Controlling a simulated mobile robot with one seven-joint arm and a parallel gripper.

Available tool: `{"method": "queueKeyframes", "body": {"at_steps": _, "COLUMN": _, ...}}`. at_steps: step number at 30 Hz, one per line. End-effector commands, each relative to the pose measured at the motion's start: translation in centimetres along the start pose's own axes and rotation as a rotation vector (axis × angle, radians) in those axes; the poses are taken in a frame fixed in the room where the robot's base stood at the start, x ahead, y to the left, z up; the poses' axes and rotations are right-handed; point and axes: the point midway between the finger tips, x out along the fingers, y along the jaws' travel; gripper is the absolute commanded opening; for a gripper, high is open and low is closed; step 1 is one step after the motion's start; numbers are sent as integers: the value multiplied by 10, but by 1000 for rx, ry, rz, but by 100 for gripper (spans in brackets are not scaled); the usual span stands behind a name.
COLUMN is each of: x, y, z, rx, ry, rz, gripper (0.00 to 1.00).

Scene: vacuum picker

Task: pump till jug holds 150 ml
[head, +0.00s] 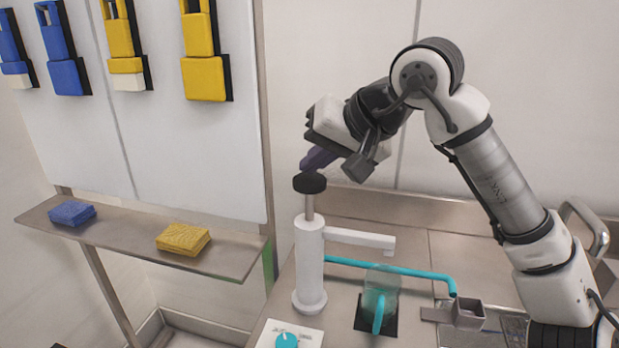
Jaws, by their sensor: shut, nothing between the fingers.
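The white pump (310,262) stands upright at the front of the counter. Its black knob (310,183) sits on a metal rod that shows well above the body. The spout (362,239) points right. A clear jug (383,280) with a teal handle stands below the spout on a dark square pad (361,314). The jug looks teal-tinted; I cannot read a liquid level or markings. My gripper (312,163) is shut and empty, its purple fingers pointing down-left right over the knob. I cannot tell whether they touch it.
A teal pipe (415,273) runs behind the jug to the right. A teal dial (286,340) on a white plate lies in front of the pump. A small grey cup (468,316) stands right. A shelf (140,238) holds blue and yellow sponges at left.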

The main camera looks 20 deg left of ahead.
Motion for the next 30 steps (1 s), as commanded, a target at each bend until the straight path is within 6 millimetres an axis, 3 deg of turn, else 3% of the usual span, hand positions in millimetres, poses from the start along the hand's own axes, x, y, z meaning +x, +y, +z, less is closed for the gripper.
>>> {"method": "queueKeyframes", "body": {"at_steps": 30, "x": 9, "y": 6, "z": 6, "rx": 0, "ry": -1, "rz": 0, "gripper": 0}}
